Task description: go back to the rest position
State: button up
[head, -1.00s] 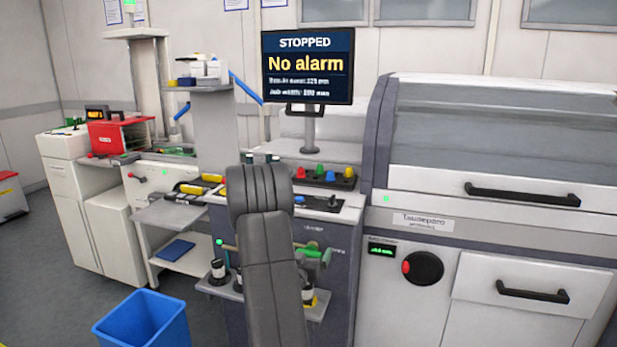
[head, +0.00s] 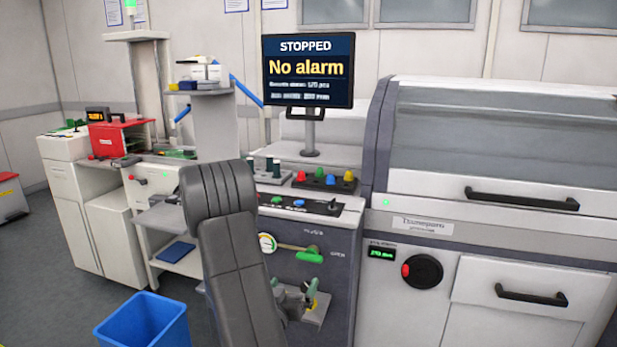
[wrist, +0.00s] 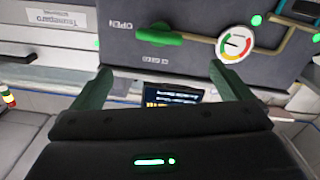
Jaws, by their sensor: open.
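My gripper (wrist: 160,70) is open and empty in the wrist view, its two green fingers apart. In the head view my gripper (head: 305,293) is low in front of the dark machine front, partly hidden by my arm. The green lever handle (head: 309,255) on its brass rod is above it, apart from the fingers. The handle also shows in the wrist view (wrist: 160,36), upside down beside the word OPEN and beyond the fingertips. A round coloured gauge (head: 267,243) sits at the rod's left end.
A blue bin (head: 143,320) stands on the floor at lower left. The screen (head: 308,68) reads STOPPED, No alarm. A large cabinet (head: 480,230) with black handles fills the right. Open floor lies at far left.

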jog(key=shift+w+d+f+m+g+h+b, duration=0.15)
jog(key=shift+d+m+b, duration=0.1)
jog(key=shift+m+b, duration=1.85)
jog(key=shift+s+d+f+m+g+h+b, duration=0.1)
jog(key=shift+d+m+b, duration=0.15)
jog(key=shift+m+b, duration=1.85)
jog(key=shift+w+d+f+m+g+h+b, duration=0.15)
jog(key=shift+d+m+b, duration=0.1)
jog(key=shift+m+b, duration=1.8)
jog(key=shift+s+r, duration=0.1)
